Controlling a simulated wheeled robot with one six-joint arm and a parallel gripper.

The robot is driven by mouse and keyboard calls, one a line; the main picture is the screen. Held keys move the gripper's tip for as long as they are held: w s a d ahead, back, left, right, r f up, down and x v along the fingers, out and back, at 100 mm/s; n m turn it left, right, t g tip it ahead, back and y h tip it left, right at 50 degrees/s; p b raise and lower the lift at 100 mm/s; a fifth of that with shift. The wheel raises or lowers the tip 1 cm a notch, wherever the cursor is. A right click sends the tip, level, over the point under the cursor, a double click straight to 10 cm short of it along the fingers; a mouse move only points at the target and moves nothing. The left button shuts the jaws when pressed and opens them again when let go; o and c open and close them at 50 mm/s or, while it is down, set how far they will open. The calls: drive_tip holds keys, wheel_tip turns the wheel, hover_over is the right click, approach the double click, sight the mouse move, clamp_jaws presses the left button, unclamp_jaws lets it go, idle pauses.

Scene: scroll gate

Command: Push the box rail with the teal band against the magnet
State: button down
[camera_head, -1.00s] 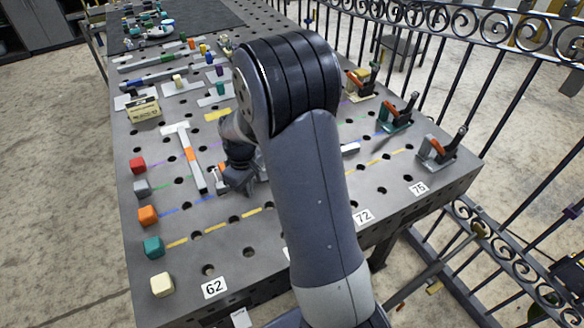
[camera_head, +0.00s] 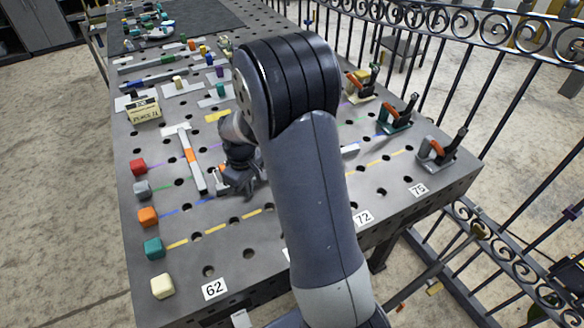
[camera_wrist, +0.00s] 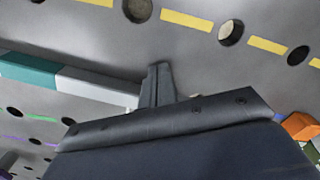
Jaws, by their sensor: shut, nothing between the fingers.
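The box rail with the teal band (camera_wrist: 30,72) lies on the steel table at the left of the wrist view. Its pale end reaches close to my gripper's fingers; I cannot tell whether they touch. In the head view my arm hides its band, and a pale rail end (camera_head: 350,149) shows just right of the arm. My gripper (camera_wrist: 160,72) is shut and empty, pointing down at the table, and it also shows left of my arm in the head view (camera_head: 248,190). I cannot make out the magnet for certain.
A pale rail with an orange band (camera_head: 190,158) lies left of my gripper. Coloured cubes, such as the teal cube (camera_head: 153,248), line the left edge. Toggle clamps (camera_head: 440,150) stand along the right edge. A yellow dashed line (camera_wrist: 186,19) crosses clear table in front.

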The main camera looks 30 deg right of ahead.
drive_tip(key=shift+w, duration=1)
drive_tip(key=shift+s, duration=0.1)
drive_tip(key=shift+s, duration=1.1)
wheel_tip(320, 180, up, 8)
drive_tip(key=p, duration=0.5)
drive_tip(key=shift+p, duration=0.35)
